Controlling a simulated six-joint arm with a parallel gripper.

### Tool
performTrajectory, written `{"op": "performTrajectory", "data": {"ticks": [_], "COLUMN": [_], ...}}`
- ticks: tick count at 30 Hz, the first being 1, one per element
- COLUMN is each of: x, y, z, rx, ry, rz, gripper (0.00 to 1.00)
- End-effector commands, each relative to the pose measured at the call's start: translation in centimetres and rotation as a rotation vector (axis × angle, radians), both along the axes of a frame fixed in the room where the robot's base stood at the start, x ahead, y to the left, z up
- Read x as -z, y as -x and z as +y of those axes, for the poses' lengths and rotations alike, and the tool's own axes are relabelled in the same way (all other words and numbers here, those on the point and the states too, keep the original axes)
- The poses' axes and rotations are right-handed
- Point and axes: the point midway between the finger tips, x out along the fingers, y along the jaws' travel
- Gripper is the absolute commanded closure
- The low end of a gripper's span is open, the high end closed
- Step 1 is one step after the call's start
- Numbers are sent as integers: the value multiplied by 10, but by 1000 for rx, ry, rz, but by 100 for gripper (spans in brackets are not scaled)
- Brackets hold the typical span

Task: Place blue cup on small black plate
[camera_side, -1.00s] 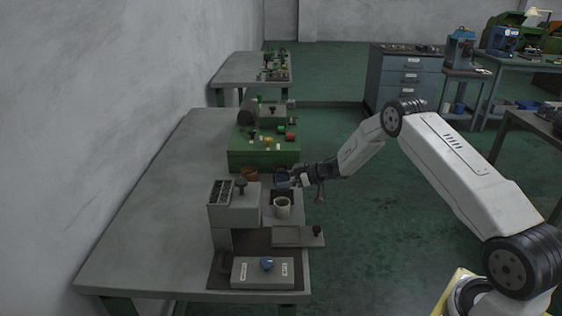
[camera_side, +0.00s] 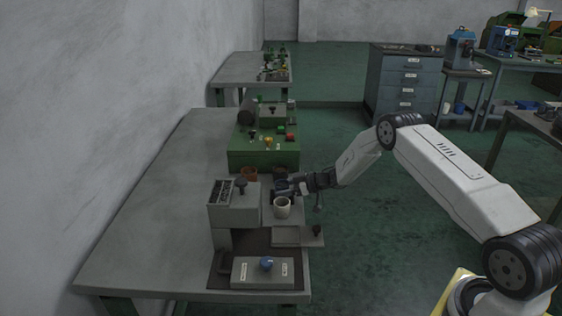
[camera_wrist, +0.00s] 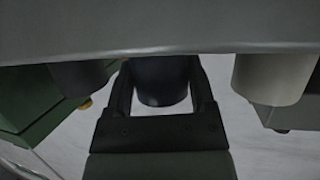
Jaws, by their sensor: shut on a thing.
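My gripper (camera_side: 291,187) is at the grey machine on the near bench, low over its platform and just behind the white cup. It is shut on the dark blue cup (camera_side: 281,187). In the wrist view the blue cup (camera_wrist: 162,88) is between the two fingers of my gripper (camera_wrist: 160,75), and its upper part is cut off by a grey surface. I cannot make out the small black plate; the gripper and cup may cover it. Whether the cup touches anything below is hidden.
A white cup (camera_side: 282,208) stands close in front of my gripper, and a brown cup (camera_side: 249,174) stands to its left behind the machine head (camera_side: 234,205). A green machine (camera_side: 263,155) is behind. The bench's left side is clear.

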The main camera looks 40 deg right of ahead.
Motion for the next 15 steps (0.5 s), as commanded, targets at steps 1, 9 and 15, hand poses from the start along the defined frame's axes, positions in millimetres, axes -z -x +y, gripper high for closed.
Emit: {"op": "performTrajectory", "data": {"ticks": [1,9,15], "x": [1,2,0], "y": [0,0,0], "z": [0,0,0], "rx": [0,0,0], "ry": [0,0,0], "rz": [0,0,0], "gripper": [91,0,0]}}
